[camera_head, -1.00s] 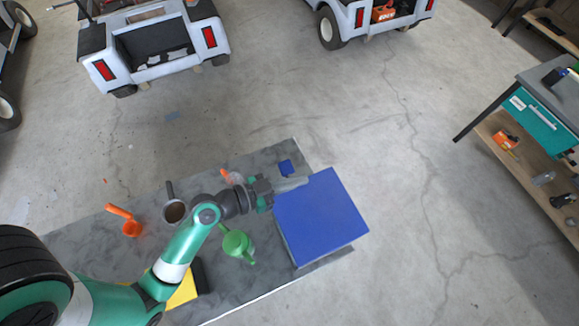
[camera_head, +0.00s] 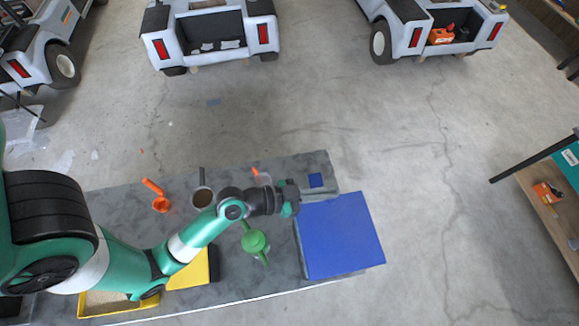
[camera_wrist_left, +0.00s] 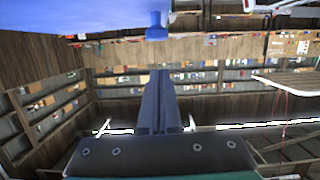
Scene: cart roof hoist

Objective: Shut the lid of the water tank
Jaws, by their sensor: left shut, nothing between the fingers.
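The water tank shows as a box with a flat blue top panel (camera_head: 342,238), which I take for its lid, and grey sides at the right end of the bench in the head view. Whether the lid is fully down I cannot tell. My left gripper (camera_head: 318,195) is shut and empty at the panel's far left edge; contact is not clear. In the left wrist view the shut fingers (camera_wrist_left: 160,82) point toward a blue surface (camera_wrist_left: 75,14) with a short blue stub (camera_wrist_left: 157,27). My right gripper is out of view.
Floor right of the bench is clear. Carts stand beyond.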

